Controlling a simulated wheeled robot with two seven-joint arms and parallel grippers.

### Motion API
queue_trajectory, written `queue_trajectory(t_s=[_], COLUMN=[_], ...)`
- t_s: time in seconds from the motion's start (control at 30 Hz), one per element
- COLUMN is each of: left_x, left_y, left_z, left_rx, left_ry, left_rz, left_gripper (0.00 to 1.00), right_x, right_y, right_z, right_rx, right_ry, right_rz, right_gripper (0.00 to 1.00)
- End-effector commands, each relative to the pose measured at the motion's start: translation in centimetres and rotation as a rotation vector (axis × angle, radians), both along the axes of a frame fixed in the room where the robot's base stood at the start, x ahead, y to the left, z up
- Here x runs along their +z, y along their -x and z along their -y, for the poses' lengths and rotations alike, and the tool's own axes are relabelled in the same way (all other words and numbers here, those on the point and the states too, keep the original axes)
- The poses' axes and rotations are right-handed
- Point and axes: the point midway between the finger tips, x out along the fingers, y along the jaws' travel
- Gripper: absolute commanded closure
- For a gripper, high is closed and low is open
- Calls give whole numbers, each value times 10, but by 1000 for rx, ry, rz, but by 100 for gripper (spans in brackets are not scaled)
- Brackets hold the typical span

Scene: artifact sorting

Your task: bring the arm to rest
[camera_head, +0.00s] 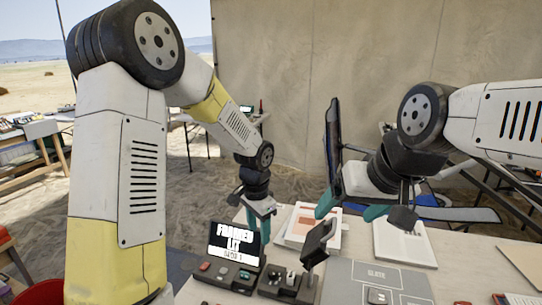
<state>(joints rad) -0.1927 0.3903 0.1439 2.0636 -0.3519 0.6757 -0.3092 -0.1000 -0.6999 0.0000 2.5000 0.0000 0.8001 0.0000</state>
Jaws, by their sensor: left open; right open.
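My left arm comes in from the left, and its gripper (258,224) hangs with teal fingers pointing down behind the small display. My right arm comes in from the right, and its gripper (349,210) has its two teal fingers spread apart above the table (460,265). Both grippers are open and no object shows between their fingers. The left fingertips are partly hidden behind the display, so I cannot tell how close they are to the table.
A lit display (235,242) on a button console stands at the table's front left. A dark device (290,284) is beside it.

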Motion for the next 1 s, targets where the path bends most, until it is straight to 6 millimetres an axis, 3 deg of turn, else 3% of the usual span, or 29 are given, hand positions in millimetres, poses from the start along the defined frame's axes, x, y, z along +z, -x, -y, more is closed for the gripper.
queue_trajectory(t_s=[0.03,0.2,0.5,0.73,1.0], left_x=[26,90,166,190,195], left_y=[6,38,117,170,189], left_z=[-13,-47,-91,-105,-108], left_rx=[57,247,565,741,803], left_ry=[13,74,237,376,435], left_rz=[34,115,245,311,330], left_gripper=[53,53,53,53,53], right_x=[0,0,0,0,0], right_y=[0,0,0,0,0], right_z=[0,0,0,0,0], right_rx=[0,0,0,0,0], right_ry=[0,0,0,0,0], right_rz=[0,0,0,0,0], right_gripper=[18,18,18,18,18])
